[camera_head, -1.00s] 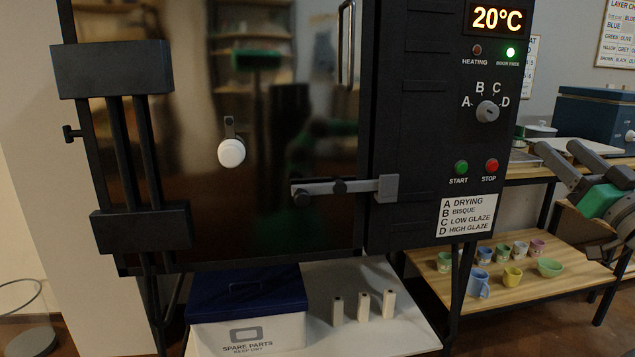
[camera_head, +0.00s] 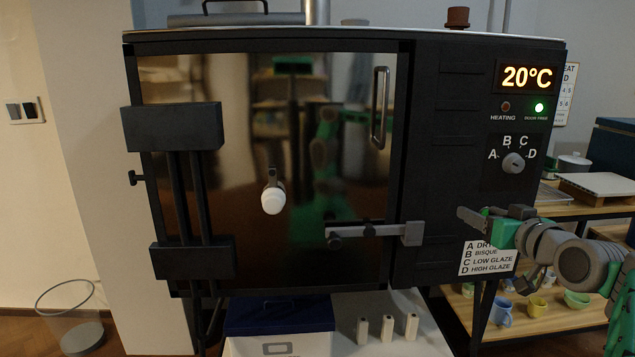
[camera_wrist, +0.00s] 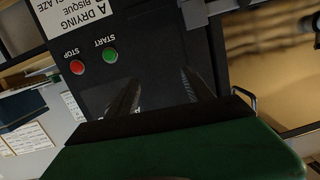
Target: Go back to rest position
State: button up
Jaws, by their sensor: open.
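My gripper (camera_head: 486,216) is at the right in the head view, in front of the kiln's control panel. It is open with nothing between its fingers. It hides the start and stop buttons in that view. In the wrist view my gripper (camera_wrist: 160,88) shows two spread fingers pointing at the dark panel, beside the green start button (camera_wrist: 110,55) and the red stop button (camera_wrist: 77,67). The black kiln (camera_head: 447,130) has its door (camera_head: 330,150) closed, with a grey latch bar (camera_head: 375,232) across the door's right edge.
The kiln display (camera_head: 527,77) reads 20°C and the green door lamp (camera_head: 539,107) is lit. A blue-lidded box (camera_head: 279,314) and several white posts (camera_head: 387,327) stand below. A wire basket (camera_head: 72,318) is on the floor at left. Cups stand on the right shelf.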

jog(key=s+a+g+p, duration=0.3)
jog(key=a+p, duration=0.3)
jog(key=a, duration=0.2)
jog(key=s+a+g+p, duration=0.3)
jog(key=a+g+p, duration=0.1)
jog(key=a+p, duration=0.35)
jog(key=s+a+f+g+p, duration=0.1)
jog(key=s+a+g+p, duration=0.1)
jog(key=s, duration=0.3)
jog(key=s+a+f+g+h+p, duration=0.1)
jog(key=s+a+f+g+p, duration=0.1)
jog(key=s, duration=0.4)
jog(key=s+a+f+g+p, duration=0.1)
jog(key=s+a+p, duration=0.1)
jog(key=s, duration=0.3)
jog(key=shift+s+f+g+p, duration=0.25)
jog(key=shift+g+p, duration=0.15)
jog(key=shift+p, duration=0.4)
